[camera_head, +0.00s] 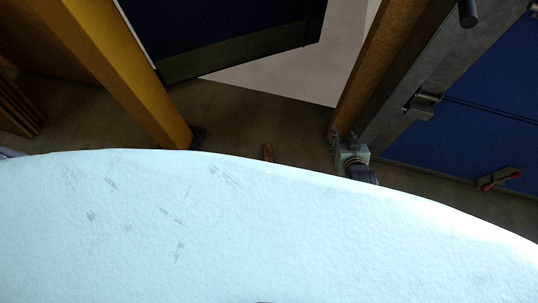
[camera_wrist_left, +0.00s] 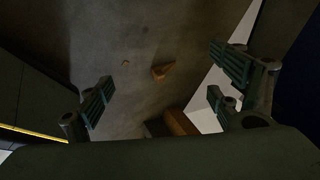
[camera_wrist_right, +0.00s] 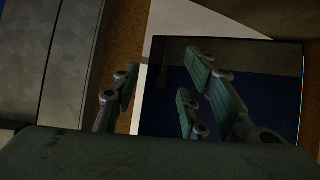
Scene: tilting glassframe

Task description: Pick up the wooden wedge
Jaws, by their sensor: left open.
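The wooden wedge is a small brown piece on the grey-brown floor. In the left wrist view the wedge (camera_wrist_left: 163,70) lies on the floor beyond and between the fingers of my left gripper (camera_wrist_left: 160,78), which is open and empty. The left gripper cannot be seen in the head view. My right gripper (camera_head: 350,152) is beside the right wooden post; in the right wrist view the right gripper (camera_wrist_right: 158,78) is open, with nothing between its fingers.
A yellow-orange post (camera_head: 150,80) stands left of the wedge. A brown post (camera_head: 365,75) and a blue panel with metal fittings (camera_head: 460,120) stand at right. Floor (camera_head: 245,120) between the posts is clear.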

